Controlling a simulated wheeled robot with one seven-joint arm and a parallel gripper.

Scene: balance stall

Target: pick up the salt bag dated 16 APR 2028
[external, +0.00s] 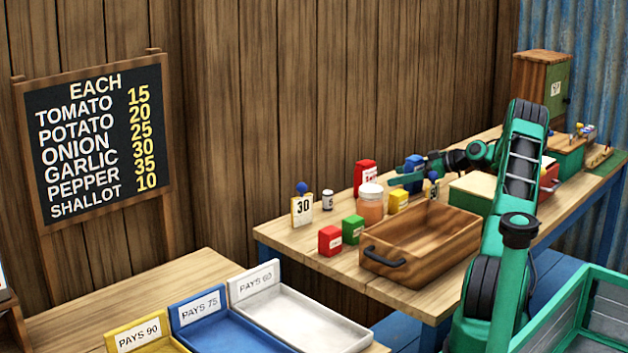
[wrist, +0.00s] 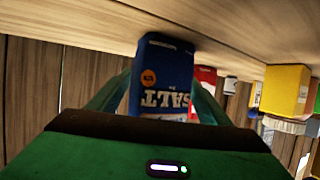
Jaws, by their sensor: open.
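A blue salt bag (external: 414,162) stands on the far table, behind the wooden tray. In the wrist view, which is upside down, the same blue bag (wrist: 165,75) fills the space between my fingers, with "SALT" and a small orange mark on its face. Small print on it is too blurred to read, so I cannot tell its date. My gripper (external: 402,178) reaches in from the right at the bag. In the wrist view my gripper (wrist: 160,88) is open, one green finger on each side of the bag. I cannot tell whether either finger touches it.
A red packet (external: 364,174), a jar (external: 371,208) and a yellow box (external: 398,200) stand close by on the left and front. Red (external: 330,241) and green (external: 353,230) boxes stand farther left. A wooden tray (external: 420,240) lies in front.

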